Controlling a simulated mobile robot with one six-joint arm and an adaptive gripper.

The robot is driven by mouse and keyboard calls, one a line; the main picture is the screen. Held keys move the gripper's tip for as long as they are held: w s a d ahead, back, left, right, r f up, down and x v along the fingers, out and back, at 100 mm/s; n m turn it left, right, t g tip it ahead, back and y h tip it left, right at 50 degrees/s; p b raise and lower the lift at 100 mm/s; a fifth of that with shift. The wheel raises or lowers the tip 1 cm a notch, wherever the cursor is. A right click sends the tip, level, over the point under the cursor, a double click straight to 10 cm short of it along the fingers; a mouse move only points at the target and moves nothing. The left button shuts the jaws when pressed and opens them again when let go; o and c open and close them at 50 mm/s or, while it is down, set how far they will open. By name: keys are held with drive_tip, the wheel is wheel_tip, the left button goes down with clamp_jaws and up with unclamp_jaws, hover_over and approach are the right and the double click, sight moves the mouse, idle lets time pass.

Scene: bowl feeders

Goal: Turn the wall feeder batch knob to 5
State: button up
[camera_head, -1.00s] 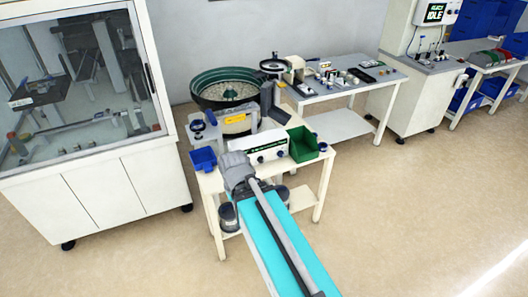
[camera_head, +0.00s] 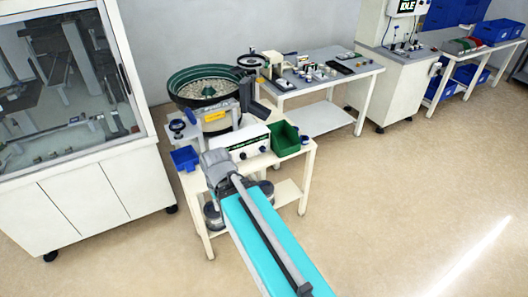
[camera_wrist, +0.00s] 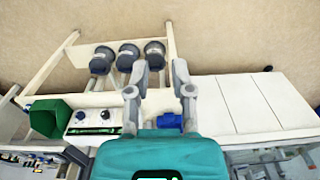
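A white control box (camera_head: 246,139) with dark knobs stands on the front of the feeder table. Two of its knobs (camera_wrist: 93,115) show in the wrist view, left of my gripper; their settings are too small to read. A large green bowl feeder (camera_head: 206,82) stands behind the box. A smaller dark bowl (camera_head: 252,61) is farther back. I cannot tell which one is the wall feeder. My gripper (camera_wrist: 160,68) is open and empty, its two fingers apart and clear of the knobs. In the head view my arm hides the gripper's fingers.
A green bin (camera_head: 286,141) sits right of the control box and a blue bin (camera_head: 184,158) left of it. A glazed cabinet (camera_head: 90,215) stands at the left. Round dark canisters (camera_wrist: 128,55) are on the lower shelf. The floor at right is clear.

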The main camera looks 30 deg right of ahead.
drive_tip(key=o, duration=0.6)
drive_tip(key=shift+m+t+y, duration=0.4)
drive_tip(key=shift+m+y, duration=0.2)
drive_tip(key=shift+m, duration=0.3)
drive_tip(key=w+f+b, duration=0.2)
drive_tip(key=f+b, duration=0.1)
drive_tip(key=shift+w+f, duration=0.2)
drive_tip(key=shift+w, duration=0.05)
drive_tip(key=w+d+f+m+t+y+b, duration=0.2)
drive_tip(key=w+f+m+t+y+b, duration=0.1)
drive_tip(key=w+f+m+b, duration=0.35)
drive_tip(key=m+t+h+b, duration=0.4)
drive_tip(key=m+t+b, duration=1)
drive_tip(key=m+b, duration=1.45)
approach(264, 150)
drive_tip(key=s+n, duration=0.1)
drive_tip(key=s, duration=0.3)
drive_tip(key=shift+w+a, duration=0.15)
drive_tip(key=shift+w, duration=0.05)
drive_tip(key=shift+w, duration=0.1)
drive_tip(key=w, duration=1.3)
drive_tip(key=shift+w, duration=0.35)
drive_tip(key=shift+c, duration=0.2)
